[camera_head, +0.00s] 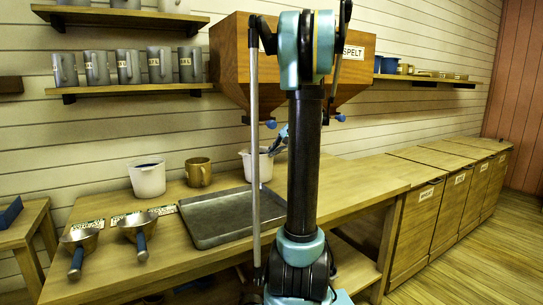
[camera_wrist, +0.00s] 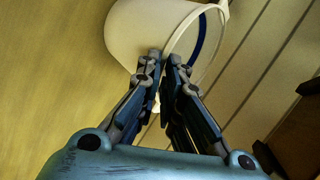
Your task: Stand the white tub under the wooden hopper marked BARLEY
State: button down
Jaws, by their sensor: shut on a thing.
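A white tub (camera_head: 254,168) stands on or just above the bench, behind the tray and under the left wooden hopper (camera_head: 229,60); I cannot tell whether its base touches. My gripper (camera_wrist: 163,60) is shut on the rim of this white tub (camera_wrist: 135,32), which looks tilted in the wrist view. My arm partly hides the tub and the hopper fronts in the head view. No BARLEY mark is readable; the right hopper (camera_head: 352,72) reads SPELT. Another white tub (camera_head: 147,181) stands on the bench at left.
A brown mug (camera_head: 198,172) stands between the tubs. A metal tray (camera_head: 214,230) and two scoops (camera_head: 80,240) (camera_head: 137,226) lie in front. Grey mugs (camera_head: 97,67) line a wall shelf. Labelled wooden bins (camera_head: 418,215) stand at right. The bench (camera_head: 340,190) right of my arm is clear.

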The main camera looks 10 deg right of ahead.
jog(key=shift+w+f, duration=0.2)
jog(key=shift+f, duration=0.3)
jog(key=c, duration=1.8)
grip_release()
jog(key=shift+o, duration=0.2)
jog(key=v, duration=1.2)
